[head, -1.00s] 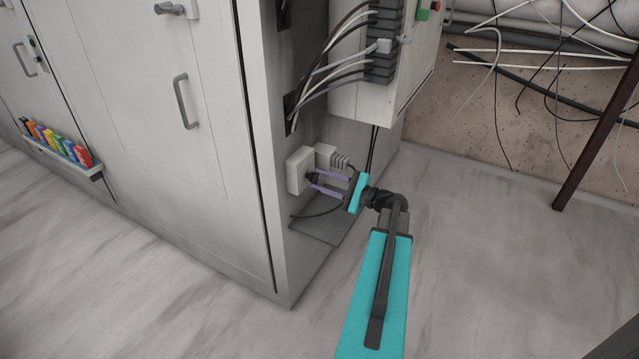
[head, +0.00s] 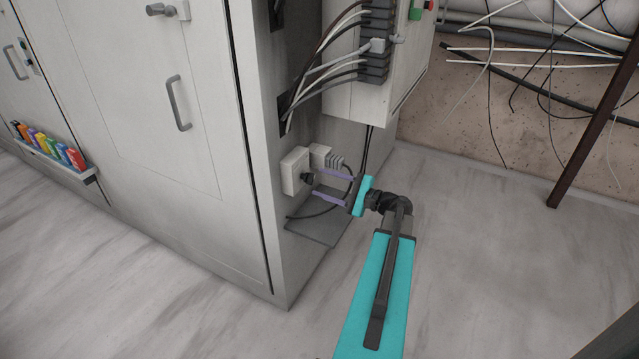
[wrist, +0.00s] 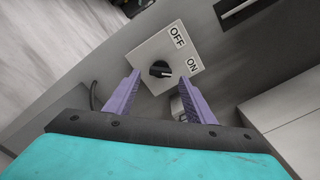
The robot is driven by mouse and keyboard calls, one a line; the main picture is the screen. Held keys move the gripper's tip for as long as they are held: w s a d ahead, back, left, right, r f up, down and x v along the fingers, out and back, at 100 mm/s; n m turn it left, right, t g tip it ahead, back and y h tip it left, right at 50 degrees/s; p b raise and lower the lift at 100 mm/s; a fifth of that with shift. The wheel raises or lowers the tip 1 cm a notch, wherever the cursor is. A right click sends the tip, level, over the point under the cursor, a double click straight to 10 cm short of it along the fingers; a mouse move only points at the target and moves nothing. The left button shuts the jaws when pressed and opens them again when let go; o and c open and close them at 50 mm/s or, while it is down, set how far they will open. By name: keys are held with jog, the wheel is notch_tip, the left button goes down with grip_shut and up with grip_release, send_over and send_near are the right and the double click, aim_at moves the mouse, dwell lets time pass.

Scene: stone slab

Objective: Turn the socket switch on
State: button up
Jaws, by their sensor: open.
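The socket switch is a pale square plate (head: 293,165) low on the cabinet's side, with a black round knob (head: 307,179). The wrist view shows the plate (wrist: 150,50) tilted, with the words OFF and ON along its far and right edges, and the knob (wrist: 160,69) in its middle. I cannot tell clearly which word the knob points at. My gripper (head: 315,182) is open, its two purple fingers pointing at the plate. In the wrist view my gripper (wrist: 160,77) has one fingertip on each side of the knob, with gaps between, and holds nothing.
A grey plug (head: 321,156) with a cable sits beside the switch. A wired box (head: 370,100) hangs above. A flat dark plate (head: 312,228) lies at the cabinet's foot. The stone floor (head: 480,260) to the right is clear up to a dark pole (head: 595,125).

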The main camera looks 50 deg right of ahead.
jog(key=v, duration=1.1)
jog(key=shift+s, duration=0.15)
jog(key=shift+f, duration=0.1)
